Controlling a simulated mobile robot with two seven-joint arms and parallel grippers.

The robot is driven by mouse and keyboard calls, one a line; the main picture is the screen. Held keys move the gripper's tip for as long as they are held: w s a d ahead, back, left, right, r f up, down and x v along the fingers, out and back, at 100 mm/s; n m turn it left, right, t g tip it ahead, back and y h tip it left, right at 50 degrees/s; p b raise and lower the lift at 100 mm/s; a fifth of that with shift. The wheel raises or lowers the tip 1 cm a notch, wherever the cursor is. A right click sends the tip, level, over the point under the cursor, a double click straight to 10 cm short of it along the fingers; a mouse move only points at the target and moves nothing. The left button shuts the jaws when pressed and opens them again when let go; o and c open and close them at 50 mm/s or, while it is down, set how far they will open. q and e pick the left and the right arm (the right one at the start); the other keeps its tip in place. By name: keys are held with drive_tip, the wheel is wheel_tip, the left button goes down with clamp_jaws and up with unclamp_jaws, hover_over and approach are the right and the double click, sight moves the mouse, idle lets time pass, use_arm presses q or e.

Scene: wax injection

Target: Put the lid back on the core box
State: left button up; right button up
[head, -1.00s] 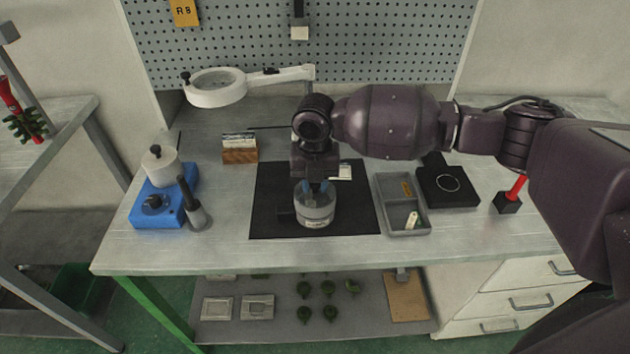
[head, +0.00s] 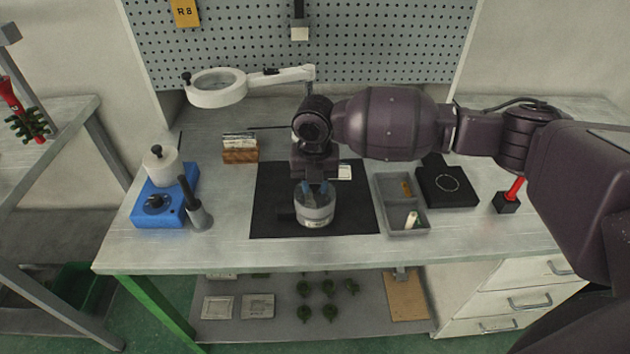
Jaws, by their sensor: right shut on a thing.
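The core box (head: 316,215) is a small round, pale grey container with a label on its front, upright on the black mat (head: 268,190). My left gripper is not in view.
A grey divided tray (head: 404,232) and a black block with a ring (head: 447,187) stand to the right. A blue wax heater (head: 152,212) is at left, a ring magnifier (head: 216,99) behind. A wooden card holder (head: 240,156) stands back left. The front table strip is clear.

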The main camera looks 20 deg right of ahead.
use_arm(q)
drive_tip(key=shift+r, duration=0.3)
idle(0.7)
use_arm(e)
drive_tip(key=o, duration=1.5)
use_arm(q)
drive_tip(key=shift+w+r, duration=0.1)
use_arm(e)
drive_tip(key=shift+r, duration=0.1)
drive_tip(key=shift+r+p, duration=2.55)
drive_tip(key=shift+r, duration=0.85)
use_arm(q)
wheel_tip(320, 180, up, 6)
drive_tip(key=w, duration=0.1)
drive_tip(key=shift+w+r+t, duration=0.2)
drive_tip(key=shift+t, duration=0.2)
use_arm(e)
clamp_jaws()
